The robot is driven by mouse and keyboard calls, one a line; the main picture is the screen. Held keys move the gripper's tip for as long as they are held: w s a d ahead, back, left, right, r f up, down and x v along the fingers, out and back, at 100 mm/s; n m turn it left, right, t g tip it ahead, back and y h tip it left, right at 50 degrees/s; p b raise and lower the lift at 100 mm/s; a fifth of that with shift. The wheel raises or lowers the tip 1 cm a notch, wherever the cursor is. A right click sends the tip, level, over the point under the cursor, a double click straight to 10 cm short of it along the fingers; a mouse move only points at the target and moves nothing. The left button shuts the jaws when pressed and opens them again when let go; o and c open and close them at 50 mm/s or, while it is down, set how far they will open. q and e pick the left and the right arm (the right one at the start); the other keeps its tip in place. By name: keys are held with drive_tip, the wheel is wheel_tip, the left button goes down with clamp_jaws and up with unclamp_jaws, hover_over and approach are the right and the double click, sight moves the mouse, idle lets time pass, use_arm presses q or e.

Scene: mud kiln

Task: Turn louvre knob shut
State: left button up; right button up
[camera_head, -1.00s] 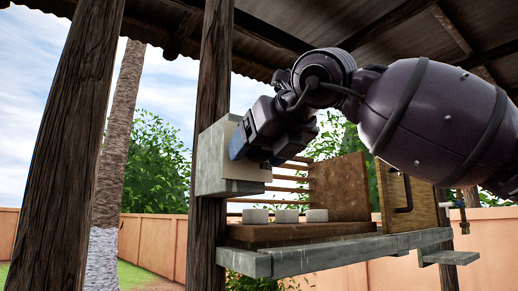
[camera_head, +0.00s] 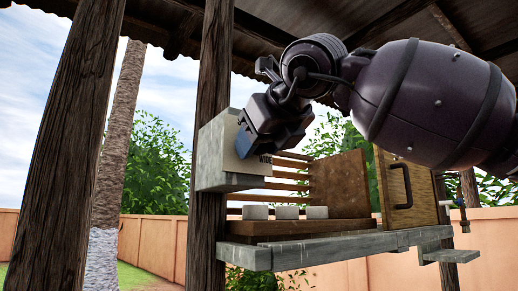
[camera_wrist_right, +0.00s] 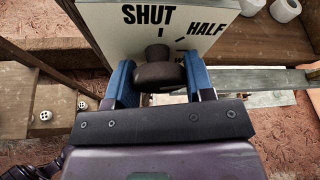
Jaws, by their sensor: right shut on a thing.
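The louvre knob (camera_wrist_right: 155,74) is dark and rounded, on a pale dial plate (camera_wrist_right: 115,30) with the words SHUT and HALF and tick marks. My right gripper (camera_wrist_right: 158,82) has its two blue fingers on either side of the knob and is shut on it. The knob's narrow upper part points up, roughly towards the SHUT mark. In the head view my right gripper (camera_head: 243,150) covers the knob and much of the plate (camera_head: 228,160), where the word WIDE shows. The wooden louvre slats (camera_head: 290,172) are beside the plate, with gaps between them. My left gripper is out of view.
Several white cups (camera_head: 287,212) stand on a wooden board below the slats. A wooden door with a dark handle (camera_head: 402,186) is to the right. A dark post (camera_head: 208,130) stands just left of the plate.

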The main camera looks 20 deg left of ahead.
drive_tip(key=n+t+b, duration=0.1)
drive_tip(key=n, duration=0.1)
drive_tip(key=shift+n+t+h, duration=0.3)
drive_tip(key=n+t+b, duration=0.1)
drive_tip(key=n, duration=0.1)
drive_tip(key=shift+n+t, duration=0.3)
drive_tip(key=n+t+b, duration=0.2)
drive_tip(key=n, duration=0.2)
drive_tip(key=shift+r+n, duration=0.1)
drive_tip(key=shift+n, duration=0.2)
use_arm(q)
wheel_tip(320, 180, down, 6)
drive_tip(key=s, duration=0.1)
use_arm(e)
drive_tip(key=shift+n+t, duration=0.4)
drive_tip(key=shift+n, duration=0.3)
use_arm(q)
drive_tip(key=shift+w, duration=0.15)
use_arm(e)
drive_tip(key=o, duration=0.9)
drive_tip(key=shift+d, duration=0.1)
